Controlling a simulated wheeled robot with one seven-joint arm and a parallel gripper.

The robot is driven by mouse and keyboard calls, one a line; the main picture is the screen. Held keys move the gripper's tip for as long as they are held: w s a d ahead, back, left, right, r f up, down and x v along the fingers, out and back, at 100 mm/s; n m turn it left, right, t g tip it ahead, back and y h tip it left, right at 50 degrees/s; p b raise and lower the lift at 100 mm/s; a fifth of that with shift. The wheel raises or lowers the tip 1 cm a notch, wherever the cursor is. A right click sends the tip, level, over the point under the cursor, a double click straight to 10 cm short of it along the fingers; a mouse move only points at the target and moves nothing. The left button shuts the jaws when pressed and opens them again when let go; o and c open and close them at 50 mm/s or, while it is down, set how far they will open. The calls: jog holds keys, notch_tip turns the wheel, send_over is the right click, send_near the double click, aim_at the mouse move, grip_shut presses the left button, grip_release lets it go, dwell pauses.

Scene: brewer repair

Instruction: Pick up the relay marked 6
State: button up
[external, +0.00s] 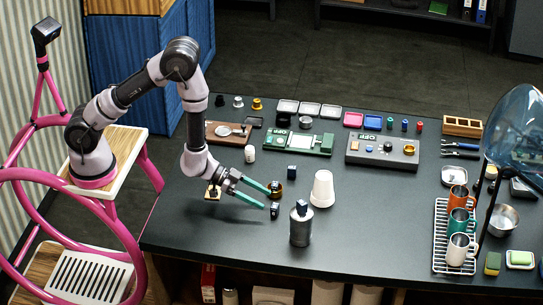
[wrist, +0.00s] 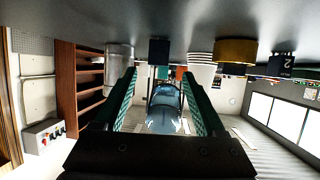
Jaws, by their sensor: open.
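My gripper (external: 268,197) is open and empty, low over the table's left part, with its green fingers pointing right. A small dark block (external: 275,210) stands just past the nearer fingertip. In the wrist view this dark block (wrist: 159,51) is ahead, between the finger lines; I cannot read a mark on it. A dark blue block (external: 291,172) stands farther back; in the wrist view it appears as a relay marked 2 (wrist: 285,66). Another small block (external: 213,191) is beside my wrist, its mark unreadable. I cannot tell which one is marked 6.
A gold ring-like part (external: 277,188) sits by the farther fingertip. The front-left table is clear.

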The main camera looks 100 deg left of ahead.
aim_at(273, 205)
jog(key=x, duration=0.5)
jog(key=shift+w+d+f, duration=0.1)
jog(key=shift+d+f, duration=0.1)
grip_shut()
